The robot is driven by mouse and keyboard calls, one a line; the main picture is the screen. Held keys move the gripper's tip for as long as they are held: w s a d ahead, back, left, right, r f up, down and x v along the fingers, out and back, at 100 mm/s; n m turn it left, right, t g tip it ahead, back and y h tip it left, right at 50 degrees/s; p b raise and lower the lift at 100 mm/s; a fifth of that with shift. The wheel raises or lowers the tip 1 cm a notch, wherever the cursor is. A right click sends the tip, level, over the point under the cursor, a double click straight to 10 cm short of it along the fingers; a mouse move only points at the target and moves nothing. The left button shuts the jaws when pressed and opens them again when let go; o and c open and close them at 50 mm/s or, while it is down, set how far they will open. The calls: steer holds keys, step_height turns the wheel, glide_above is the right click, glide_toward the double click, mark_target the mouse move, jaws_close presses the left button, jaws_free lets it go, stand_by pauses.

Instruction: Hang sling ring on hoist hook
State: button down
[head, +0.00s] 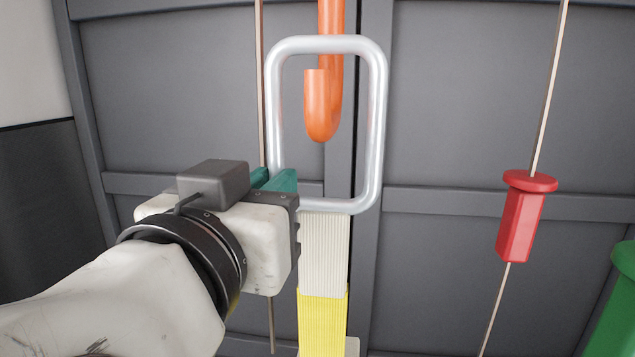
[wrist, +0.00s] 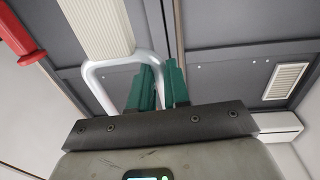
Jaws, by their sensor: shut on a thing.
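The silver rounded-rectangle sling ring (head: 376,125) stands upright in the head view, with a cream and yellow strap (head: 325,255) below it. The orange hoist hook (head: 321,110) shows through the ring's opening. The ring's top bar is above the hook's tip and crosses in front of its shank; I cannot tell whether it lies between tip and shank. My gripper (head: 277,180), with teal fingers, is shut on the ring's lower left side. In the wrist view, my fingers (wrist: 161,84) are at the pale ring (wrist: 98,88), partly hiding it; the hook is not visible there.
Grey panelled doors (head: 455,110) stand behind. A red weight (head: 520,220) hangs on a thin cord at right, and a green object (head: 620,305) is at the lower right edge. Another thin cord (head: 260,90) runs just left of the ring.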

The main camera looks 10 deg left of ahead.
steer(key=shift+f+b, duration=1.55)
steer(key=shift+f, duration=0.65)
steer(key=c, duration=1)
jaws_free()
steer(key=shift+s+f, duration=0.1)
